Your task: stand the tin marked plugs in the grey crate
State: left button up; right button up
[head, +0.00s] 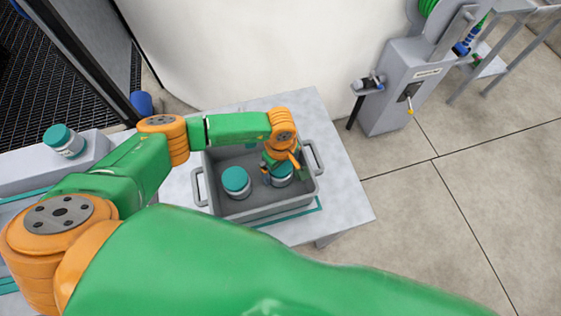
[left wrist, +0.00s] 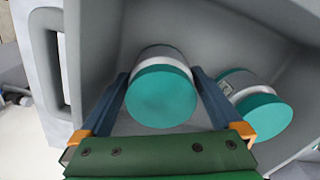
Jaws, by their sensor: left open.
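The grey crate (head: 244,211) stands on a pale table and holds two white tins with teal lids. The right-hand tin (head: 282,177) is upright, under my left gripper (head: 281,171). In the left wrist view, the open fingers (left wrist: 160,80) are on either side of this tin's teal lid (left wrist: 160,96), with a small gap visible at least on the left. The other tin (head: 236,181) stands to its left in the crate; it also shows in the left wrist view (left wrist: 262,115), label unreadable. A third tin (head: 65,142) stands outside on a grey ledge. No marking is legible. My right gripper is out of view.
The table (head: 345,205) is clear to the right of the crate. A large white rounded vessel (head: 270,45) rises behind it. A grey machine (head: 400,90) stands at the back right. The crate walls and handles surround my left gripper closely.

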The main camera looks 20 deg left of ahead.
pick_arm(q)
notch_tip(320, 180, up, 11)
jog(key=shift+r+b, duration=0.15)
jog(key=shift+b, duration=1.05)
jog(key=shift+r, duration=0.35)
jog(key=shift+s+f, duration=0.1)
